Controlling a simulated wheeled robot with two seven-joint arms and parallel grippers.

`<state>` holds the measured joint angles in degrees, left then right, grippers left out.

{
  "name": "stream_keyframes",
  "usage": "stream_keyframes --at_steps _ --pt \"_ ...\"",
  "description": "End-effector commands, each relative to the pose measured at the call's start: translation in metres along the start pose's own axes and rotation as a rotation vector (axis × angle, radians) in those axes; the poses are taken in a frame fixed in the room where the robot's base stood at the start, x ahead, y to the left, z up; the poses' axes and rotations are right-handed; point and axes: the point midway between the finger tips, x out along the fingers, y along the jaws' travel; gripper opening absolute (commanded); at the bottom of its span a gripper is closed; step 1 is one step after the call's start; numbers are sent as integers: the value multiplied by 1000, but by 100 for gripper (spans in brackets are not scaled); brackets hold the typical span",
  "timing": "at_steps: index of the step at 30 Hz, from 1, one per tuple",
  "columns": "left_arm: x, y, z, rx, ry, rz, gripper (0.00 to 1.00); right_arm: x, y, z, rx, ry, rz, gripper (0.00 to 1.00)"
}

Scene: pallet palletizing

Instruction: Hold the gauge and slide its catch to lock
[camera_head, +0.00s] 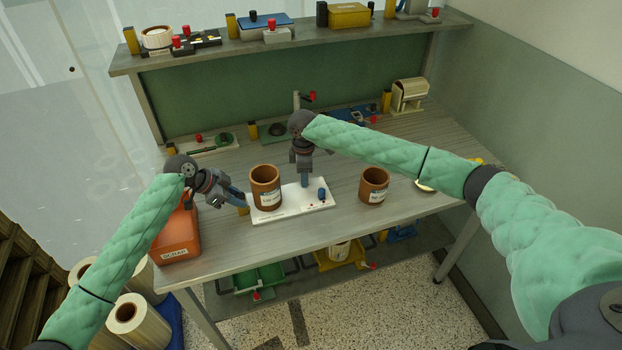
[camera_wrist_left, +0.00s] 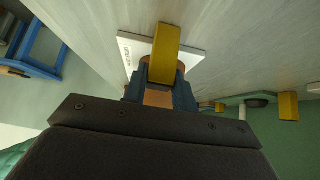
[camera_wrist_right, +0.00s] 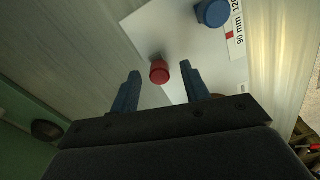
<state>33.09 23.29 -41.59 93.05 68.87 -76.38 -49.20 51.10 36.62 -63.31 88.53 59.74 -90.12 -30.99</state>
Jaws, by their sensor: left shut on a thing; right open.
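The gauge is a white plate (camera_head: 292,212) lying on the bench, with a printed scale beside its blue knob (camera_head: 322,194) in the right wrist view. A brown cup (camera_head: 265,188) stands on its left part. My left gripper (camera_head: 239,197) is shut on a yellow block (camera_wrist_left: 165,55) at the plate's left end. My right gripper (camera_head: 305,182) is open above the plate. In the right wrist view, a red knob (camera_wrist_right: 159,72) shows between and beyond its fingers, which look clear of it. That knob is hidden in the head view. I cannot tell which knob is the catch.
Another brown cup (camera_head: 373,186) stands right of the plate. An orange bin (camera_head: 177,235) sits at the bench's left end. A dispenser (camera_head: 409,95) and small fixtures line the back, under a loaded shelf (camera_head: 220,48). The front right of the bench (camera_head: 420,208) is clear.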

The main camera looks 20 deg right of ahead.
Motion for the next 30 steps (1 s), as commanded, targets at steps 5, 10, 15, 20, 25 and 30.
stream_keyframes --at_steps 5,10,15,20,25,30 --pt "1 1 1 -1 0 2 0 -18 0 -1 -1 2 2 46" --pt "1 1 1 -1 0 2 0 -50 1 0 0 2 3 46" --pt "1 1 1 -1 0 2 0 -82 1 0 -1 2 2 46" --pt "1 1 1 -1 0 2 0 -104 1 0 0 1 2 46" --pt "1 1 1 -1 0 2 0 -116 0 0 0 0 0 46" --pt "1 1 1 -1 -1 2 0 -119 0 0 0 1 0 46"
